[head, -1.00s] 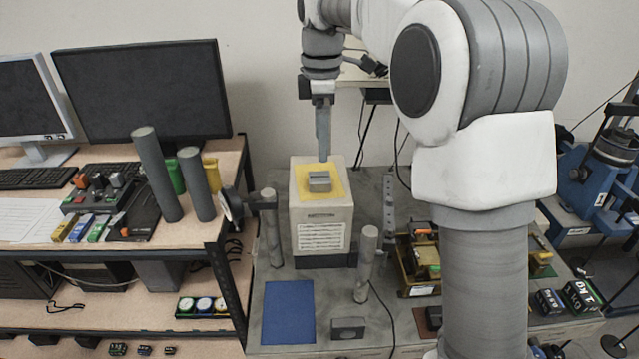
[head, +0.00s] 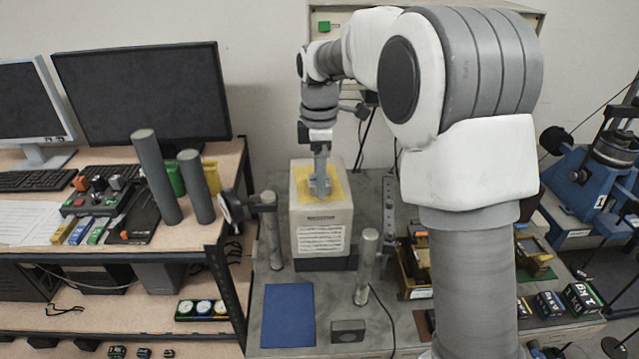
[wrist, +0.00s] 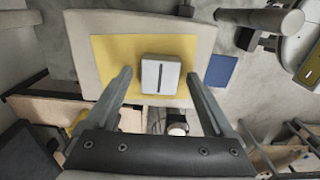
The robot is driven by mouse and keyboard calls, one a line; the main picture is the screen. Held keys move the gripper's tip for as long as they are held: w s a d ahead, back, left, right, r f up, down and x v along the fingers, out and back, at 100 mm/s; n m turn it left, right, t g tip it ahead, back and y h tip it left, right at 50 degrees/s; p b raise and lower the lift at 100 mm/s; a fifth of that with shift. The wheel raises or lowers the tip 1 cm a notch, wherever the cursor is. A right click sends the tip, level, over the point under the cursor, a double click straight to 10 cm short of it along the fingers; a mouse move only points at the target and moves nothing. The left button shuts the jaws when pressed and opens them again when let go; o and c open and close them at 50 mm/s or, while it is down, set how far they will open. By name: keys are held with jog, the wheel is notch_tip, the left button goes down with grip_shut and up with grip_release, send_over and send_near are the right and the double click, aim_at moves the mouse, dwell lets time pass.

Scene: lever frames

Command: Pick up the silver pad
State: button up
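The silver pad (wrist: 160,74) is a small block with a dark slot on its top. It rests on the yellow square (wrist: 110,60) on top of a beige box (head: 321,218). My gripper (head: 320,190) is lowered over the box top, pointing down. In the wrist view its two fingers are spread apart, one on each side of the pad, with a gap to it on both sides. In the head view the fingers hide most of the pad.
Grey posts (head: 367,265) stand beside and in front of the box. A blue mat (head: 289,315) and a dark block (head: 348,331) lie in front of it. A desk with monitors (head: 145,92) is at left. A tray of parts (head: 412,262) is at right.

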grip_shut()
jog(key=shift+r, duration=0.1)
jog(key=shift+r, duration=0.1)
dwell(0.3)
